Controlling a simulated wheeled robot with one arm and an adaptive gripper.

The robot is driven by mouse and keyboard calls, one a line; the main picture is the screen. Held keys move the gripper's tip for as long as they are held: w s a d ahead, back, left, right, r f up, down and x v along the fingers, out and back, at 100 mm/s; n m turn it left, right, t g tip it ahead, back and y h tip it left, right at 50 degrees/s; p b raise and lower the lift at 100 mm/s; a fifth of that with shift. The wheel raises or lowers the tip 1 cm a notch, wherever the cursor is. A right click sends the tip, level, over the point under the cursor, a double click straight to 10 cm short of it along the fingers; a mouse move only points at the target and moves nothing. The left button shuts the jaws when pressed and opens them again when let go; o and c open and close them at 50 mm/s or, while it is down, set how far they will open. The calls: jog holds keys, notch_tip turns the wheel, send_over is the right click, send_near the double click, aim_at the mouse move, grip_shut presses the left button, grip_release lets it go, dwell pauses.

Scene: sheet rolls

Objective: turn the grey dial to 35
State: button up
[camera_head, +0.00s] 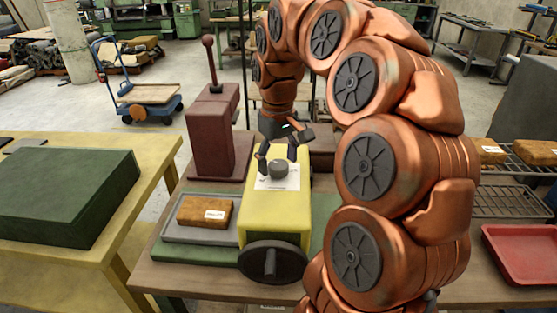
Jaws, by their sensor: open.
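The grey dial (279,169) is a small dark round knob on a white scale plate (265,184). The plate lies on top of the yellow machine box (258,212). The marks on the scale are too small to read, so I cannot tell the dial's setting. My gripper (278,160) hangs from above with its fingers apart, close over the dial. I cannot tell whether a finger touches it. My copper arm hides part of the bench to the right.
A dark handwheel (272,262) sits on the box's front. A brown packet (205,212) lies on a grey tray (178,231) to the left. A maroon press with a lever (213,135) stands behind. A red tray (524,262) is at the right.

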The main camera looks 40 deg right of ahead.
aim_at(278, 163)
notch_tip(278, 163, up, 9)
jog(key=shift+r, duration=1.4)
